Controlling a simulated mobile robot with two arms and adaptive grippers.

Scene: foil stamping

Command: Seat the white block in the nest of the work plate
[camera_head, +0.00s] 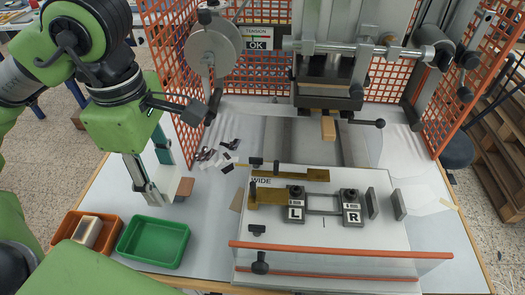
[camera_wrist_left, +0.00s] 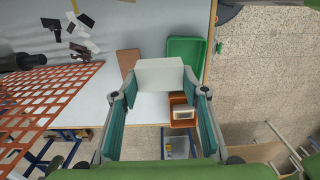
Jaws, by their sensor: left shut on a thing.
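My left gripper (camera_head: 158,192) is shut on a white block (camera_head: 168,180), held over the left part of the table. In the left wrist view the white block (camera_wrist_left: 160,73) sits between the two fingertips (camera_wrist_left: 160,90). The work plate (camera_head: 290,255) lies to the right, apart from the gripper. It carries a brass bar (camera_head: 268,196), a dark block marked L (camera_head: 295,213) and one marked R (camera_head: 351,213). A framed opening (camera_head: 322,204) lies between these blocks; I cannot tell if it is the nest. My right gripper is not in view.
An orange bin (camera_head: 72,222) holding a pale block (camera_head: 88,232) and an empty green bin (camera_head: 153,241) stand at front left. A clear guard with an orange rail (camera_head: 340,251) crosses the plate's front. The press (camera_head: 330,85) and orange mesh (camera_head: 172,70) stand behind.

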